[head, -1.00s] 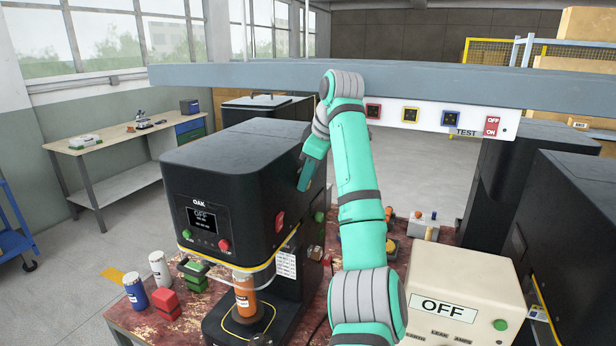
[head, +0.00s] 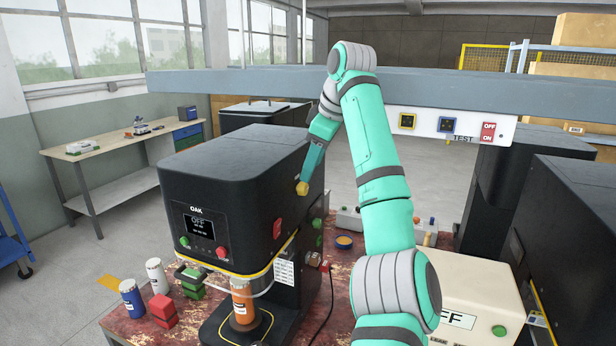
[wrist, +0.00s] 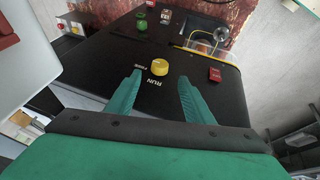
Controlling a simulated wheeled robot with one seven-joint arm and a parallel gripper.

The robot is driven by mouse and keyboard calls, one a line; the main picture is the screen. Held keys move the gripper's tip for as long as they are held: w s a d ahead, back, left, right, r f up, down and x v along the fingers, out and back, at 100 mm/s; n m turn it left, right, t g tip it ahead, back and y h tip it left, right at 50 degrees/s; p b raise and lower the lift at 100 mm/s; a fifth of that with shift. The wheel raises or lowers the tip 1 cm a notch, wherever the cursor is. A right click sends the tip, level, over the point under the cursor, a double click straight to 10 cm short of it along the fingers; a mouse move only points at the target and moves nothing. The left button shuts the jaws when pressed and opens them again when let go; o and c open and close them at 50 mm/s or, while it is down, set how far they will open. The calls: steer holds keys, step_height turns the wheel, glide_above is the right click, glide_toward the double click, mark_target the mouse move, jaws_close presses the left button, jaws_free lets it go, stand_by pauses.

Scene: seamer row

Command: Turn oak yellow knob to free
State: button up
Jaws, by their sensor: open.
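The black OAK machine (head: 225,165) stands on the red worn bench.
A red switch (wrist: 215,74) and a green button (wrist: 141,24) share the knob's panel. A grey overhead beam (head: 240,82) crosses behind my arm. A cream box (head: 480,290) stands right. An orange can (head: 242,305) sits under the machine's head.

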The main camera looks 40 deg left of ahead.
steer(key=shift+v, duration=1.85)
